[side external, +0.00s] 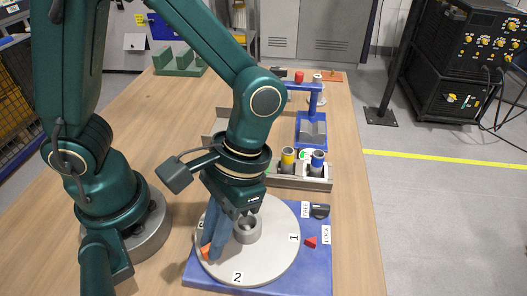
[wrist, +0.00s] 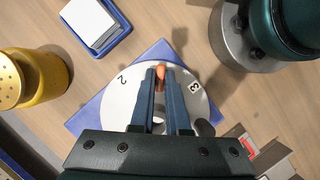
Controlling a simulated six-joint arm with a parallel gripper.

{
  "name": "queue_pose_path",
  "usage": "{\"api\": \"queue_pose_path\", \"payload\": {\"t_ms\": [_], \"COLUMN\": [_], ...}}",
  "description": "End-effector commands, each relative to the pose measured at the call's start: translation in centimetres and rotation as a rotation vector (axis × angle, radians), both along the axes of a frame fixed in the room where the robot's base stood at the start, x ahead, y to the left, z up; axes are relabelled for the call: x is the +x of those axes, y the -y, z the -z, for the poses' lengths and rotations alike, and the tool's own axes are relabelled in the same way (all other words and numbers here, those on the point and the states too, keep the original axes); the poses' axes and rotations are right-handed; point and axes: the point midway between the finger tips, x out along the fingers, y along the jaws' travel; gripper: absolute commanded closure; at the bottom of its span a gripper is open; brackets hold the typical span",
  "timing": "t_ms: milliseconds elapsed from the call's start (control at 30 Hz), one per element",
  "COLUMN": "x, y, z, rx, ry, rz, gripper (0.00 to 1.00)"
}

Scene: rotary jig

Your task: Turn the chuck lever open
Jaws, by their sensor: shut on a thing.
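The chuck lever shows as an orange-red end (side external: 206,252) low on the left part of the round pale dial plate (side external: 270,262). My gripper (side external: 211,255) reaches down over that side, its blue fingers around the lever. In the wrist view my gripper (wrist: 160,72) has the orange lever end (wrist: 160,74) between its fingertips. The grey chuck cylinder (side external: 247,231) stands near the middle of the plate, just right of the fingers. The lever's shaft and its join to the chuck are mostly hidden by the fingers.
The dial plate sits on a blue base (side external: 318,268) with a black FREE/LOCK handle (side external: 320,211) and a red pointer (side external: 310,243). A grey holder with blue and yellow cylinders (side external: 318,161) stands behind. In the wrist view a yellow container (wrist: 50,75) and a blue tray (wrist: 115,40) lie left.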

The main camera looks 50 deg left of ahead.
Motion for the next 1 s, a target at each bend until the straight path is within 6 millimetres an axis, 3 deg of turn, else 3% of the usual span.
{"api": "queue_pose_path", "payload": {"t_ms": [267,1000], "x": [0.02,-0.11], "y": [-0.14,-0.44], "z": [0.0,0.02], "rx": [0.002,0.001], "ry": [0.0,0.002], "rz": [-0.129,-0.685], "gripper": [1.0,1.0]}}
